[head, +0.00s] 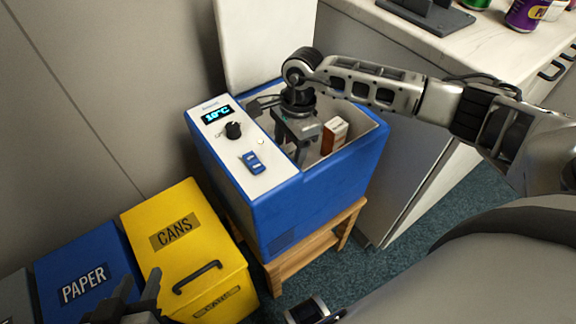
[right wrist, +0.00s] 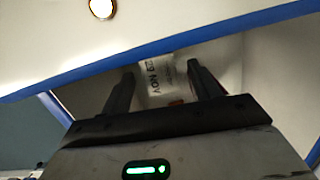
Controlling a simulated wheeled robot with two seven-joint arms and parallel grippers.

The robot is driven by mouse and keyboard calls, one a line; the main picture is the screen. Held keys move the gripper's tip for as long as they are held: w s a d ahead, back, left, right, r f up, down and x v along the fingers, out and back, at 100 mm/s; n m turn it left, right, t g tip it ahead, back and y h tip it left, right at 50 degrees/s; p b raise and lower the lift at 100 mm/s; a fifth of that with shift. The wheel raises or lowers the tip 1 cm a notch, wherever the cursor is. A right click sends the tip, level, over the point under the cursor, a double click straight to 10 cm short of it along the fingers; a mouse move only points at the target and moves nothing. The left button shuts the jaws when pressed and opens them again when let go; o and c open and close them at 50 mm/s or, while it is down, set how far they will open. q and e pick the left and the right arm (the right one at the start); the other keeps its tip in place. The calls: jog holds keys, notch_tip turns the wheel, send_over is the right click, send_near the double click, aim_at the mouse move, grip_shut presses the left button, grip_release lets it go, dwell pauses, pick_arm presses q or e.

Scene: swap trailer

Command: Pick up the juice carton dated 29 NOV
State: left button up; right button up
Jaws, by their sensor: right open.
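A blue cool box (head: 315,207) stands open, its inside partly hidden by my right arm. My right gripper (head: 291,150) reaches down into it. In the right wrist view, a pale carton (right wrist: 153,84) marked "29 NOV" shows between the tips of my right gripper (right wrist: 161,70). The fingers stand apart on either side of it, with no clear grip on it. In the head view, a white and orange-brown carton (head: 334,136) stands right of the gripper; I cannot tell if it is the same one. My left gripper (head: 138,287) is open and empty at the lower left.
The box's white panel (head: 247,155) has a display, knob and switch. Its raised lid (head: 262,40) is behind. The box rests on a wooden stand (head: 318,247). A yellow cans bin (head: 200,262) and blue paper bin (head: 82,262) stand left, a white counter (head: 425,45) right.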

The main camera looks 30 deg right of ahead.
jog(key=shift+f, duration=0.1)
jog(key=c, duration=1.2)
grip_shut()
